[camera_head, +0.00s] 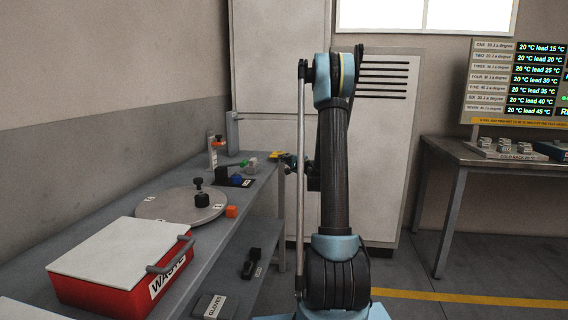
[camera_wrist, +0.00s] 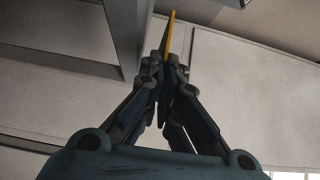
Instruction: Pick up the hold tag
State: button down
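A thin yellow piece, which looks like the hold tag (camera_wrist: 170,36), stands edge-on between my fingertips in the wrist view. My gripper (camera_wrist: 165,66) is closed on its lower end. In the camera_head view the yellow hold tag (camera_head: 275,155) shows small at the far end of the grey bench, beside my gripper (camera_head: 285,158). My arm partly hides the gripper there. I cannot read any writing on the tag, and whether it touches the bench is too small to tell.
On the bench (camera_head: 225,240) are a red WASTE box (camera_head: 85,290), a round grey plate (camera_head: 155,206) with black-knobbed parts, an orange block (camera_head: 232,211) and a dark pad with coloured pieces. A grey cabinet (camera_head: 385,140) stands behind my arm. A second table (camera_head: 440,155) is at right.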

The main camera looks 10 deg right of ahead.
jog(key=s+d+r, duration=0.2)
jog(key=s+d, duration=0.1)
jog(key=s, duration=0.3)
jog(key=s+d+r, duration=0.3)
jog(key=s, duration=0.3)
jog(key=shift+s+d, duration=0.15)
jog(key=shift+s, duration=0.1)
dwell(0.5)
